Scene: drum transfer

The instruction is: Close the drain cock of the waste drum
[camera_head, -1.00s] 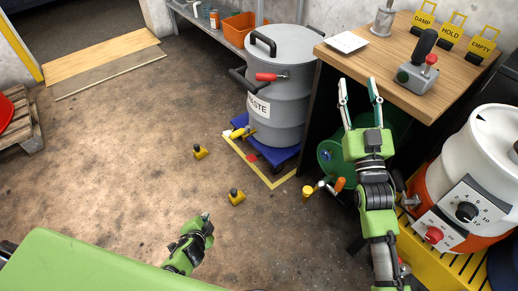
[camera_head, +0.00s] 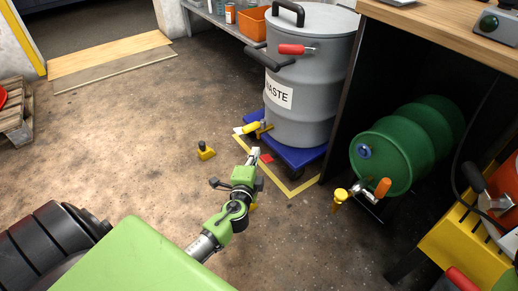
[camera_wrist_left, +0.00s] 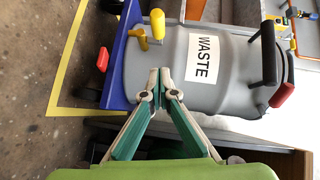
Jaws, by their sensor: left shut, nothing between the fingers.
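The grey waste drum (camera_head: 311,90) stands upright on a blue wheeled dolly (camera_head: 304,155); it also shows, turned sideways, in the left wrist view (camera_wrist_left: 235,75). Its drain cock (camera_head: 252,127) is low on the drum's left side, with a yellow handle and a brass body. In the left wrist view the yellow handle (camera_wrist_left: 155,24) sticks out beside the brass part (camera_wrist_left: 142,38). My left gripper (camera_head: 255,153) is shut and empty, in front of the dolly and below the cock, apart from it. Its closed fingertips (camera_wrist_left: 160,74) show against the drum. My right gripper is out of view.
A yellow chock (camera_head: 206,151) sits on the floor to the left; another yellow piece is mostly hidden behind my left wrist. A green drum (camera_head: 405,145) with a tap (camera_head: 362,191) lies under the workbench (camera_head: 455,30).

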